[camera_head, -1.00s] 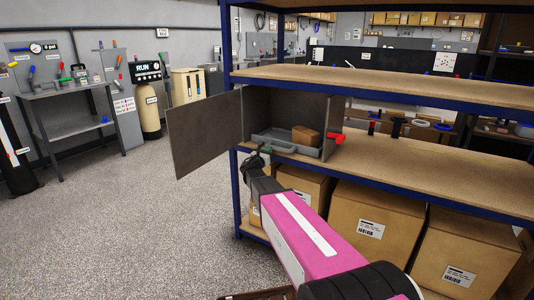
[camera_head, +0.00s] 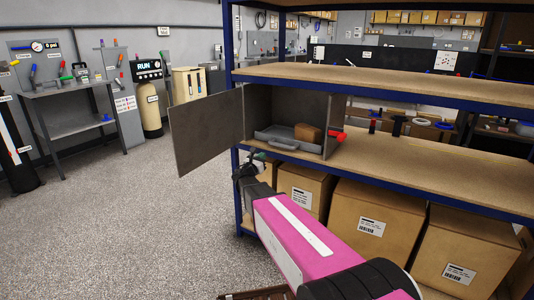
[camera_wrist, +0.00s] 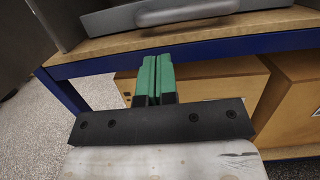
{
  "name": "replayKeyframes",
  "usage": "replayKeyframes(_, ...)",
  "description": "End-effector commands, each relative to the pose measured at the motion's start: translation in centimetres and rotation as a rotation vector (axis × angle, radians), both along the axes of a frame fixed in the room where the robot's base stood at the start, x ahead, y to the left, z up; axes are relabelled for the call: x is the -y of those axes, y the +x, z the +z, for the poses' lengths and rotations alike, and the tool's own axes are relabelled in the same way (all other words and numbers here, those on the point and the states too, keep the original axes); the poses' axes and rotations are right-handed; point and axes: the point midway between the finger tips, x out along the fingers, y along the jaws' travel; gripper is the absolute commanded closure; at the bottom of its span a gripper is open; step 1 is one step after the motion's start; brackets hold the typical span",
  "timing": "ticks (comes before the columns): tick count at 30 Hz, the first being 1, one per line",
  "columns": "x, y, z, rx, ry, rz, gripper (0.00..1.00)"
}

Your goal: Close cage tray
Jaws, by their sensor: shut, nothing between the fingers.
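The cage (camera_head: 288,103) is a grey box on the middle shelf, with its door (camera_head: 207,130) swung wide open to the left. The grey tray (camera_head: 268,138) with a front handle sits inside the cage and holds a brown box (camera_head: 308,133). In the wrist view the tray's front (camera_wrist: 190,12) and its handle (camera_wrist: 160,17) show at the top. My gripper (camera_head: 252,160) is in front of and just below the shelf edge, apart from the tray. Its green fingers (camera_wrist: 154,75) are together with nothing between them.
The wooden shelf (camera_head: 430,173) with its blue edge lies just beyond my gripper. Cardboard boxes (camera_head: 375,220) fill the level below. A red piece (camera_head: 338,136) sticks out at the cage's right side. The floor (camera_head: 130,230) to the left is clear.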

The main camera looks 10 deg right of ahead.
Motion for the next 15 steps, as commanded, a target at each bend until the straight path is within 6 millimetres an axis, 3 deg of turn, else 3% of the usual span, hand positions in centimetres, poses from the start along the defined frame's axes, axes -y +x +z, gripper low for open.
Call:
replayKeyframes(3, -1.5, -1.8, -0.4, -0.002, 0.0, 0.002, 1.0)
replayKeyframes(9, -2.9, -3.3, -0.8, 0.0, 0.0, 0.001, 1.0)
replayKeyframes(15, -2.6, -4.4, -0.9, -0.001, -0.001, -0.001, 1.0)
